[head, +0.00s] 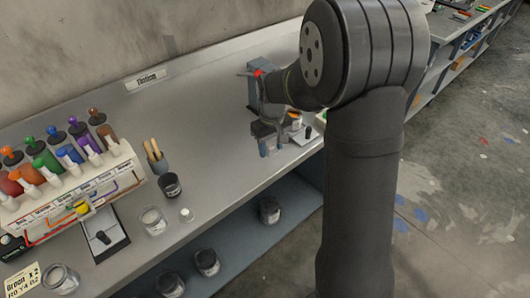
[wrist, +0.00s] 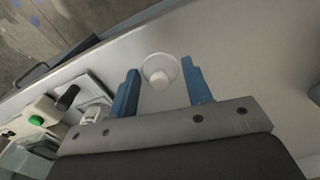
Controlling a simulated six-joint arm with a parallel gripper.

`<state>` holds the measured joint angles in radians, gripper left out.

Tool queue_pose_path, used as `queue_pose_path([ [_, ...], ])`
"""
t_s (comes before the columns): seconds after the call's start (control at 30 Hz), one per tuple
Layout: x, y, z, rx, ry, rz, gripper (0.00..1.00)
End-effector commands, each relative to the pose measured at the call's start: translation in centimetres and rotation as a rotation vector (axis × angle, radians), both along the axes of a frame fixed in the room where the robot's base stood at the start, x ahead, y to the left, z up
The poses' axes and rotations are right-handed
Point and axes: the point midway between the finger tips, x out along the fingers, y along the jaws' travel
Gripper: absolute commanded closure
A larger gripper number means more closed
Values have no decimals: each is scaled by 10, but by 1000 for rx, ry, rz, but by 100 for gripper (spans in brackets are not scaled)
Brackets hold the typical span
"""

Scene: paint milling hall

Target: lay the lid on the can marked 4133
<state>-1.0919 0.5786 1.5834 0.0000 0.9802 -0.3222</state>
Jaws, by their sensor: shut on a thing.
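My gripper (head: 268,146) is over the bench near its front edge, partly hidden behind my arm in the head view. In the wrist view, the blue fingers (wrist: 162,88) stand on either side of a pale round lid (wrist: 159,71) with a white knob. The gripper is shut on this lid. I cannot read the number 4133 on any can. A dark can (head: 170,186) and a clear can (head: 152,220) stand on the bench, left of my gripper. Another clear can (head: 60,279) stands at the front left.
A rack of colored bottles (head: 75,180) fills the left of the bench. A cup of wooden sticks (head: 157,160), a small white-capped bottle (head: 187,215) and a scale (head: 106,240) stand near it. A blue-grey device (head: 260,85) is behind my gripper. The bench middle is clear.

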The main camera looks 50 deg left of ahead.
Motion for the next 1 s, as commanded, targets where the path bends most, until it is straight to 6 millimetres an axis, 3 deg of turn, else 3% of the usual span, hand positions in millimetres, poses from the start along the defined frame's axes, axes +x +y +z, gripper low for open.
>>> queue_pose_path([
  [0.3,37,-59,42,3,-1,-5,76],
  [0.53,51,-77,57,2,-1,-1,76],
  [0.67,66,-64,63,2,-1,0,76],
  [1.0,129,18,81,1,-5,1,76],
])
